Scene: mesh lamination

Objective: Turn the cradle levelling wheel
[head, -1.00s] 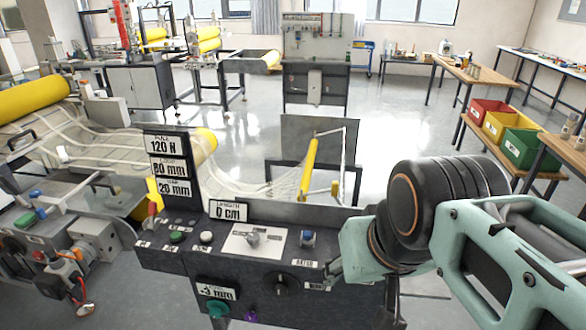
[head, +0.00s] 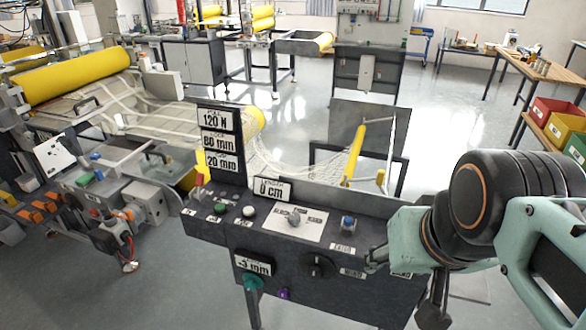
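The control console (head: 345,290) stands in front of me, with a small display reading about -3 mm (head: 253,263) low on its front. A teal knob (head: 252,282) sits just under that display, with a small purple knob (head: 283,294) to its right. A black rotary knob (head: 317,266) is on the front face, right of the display. I cannot read which one is labelled as the levelling wheel. My gripper (head: 376,259) is at the console's right end, right of the black knob. Its fingers are small and partly hidden by my wrist; no held object shows.
The console top carries green, white and blue buttons and a grey selector (head: 294,219). A display post (head: 221,148) rises at its left. A yellow roller (head: 356,153) with mesh stands behind. A machine with a large yellow roll (head: 75,82) is left. Floor below left is clear.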

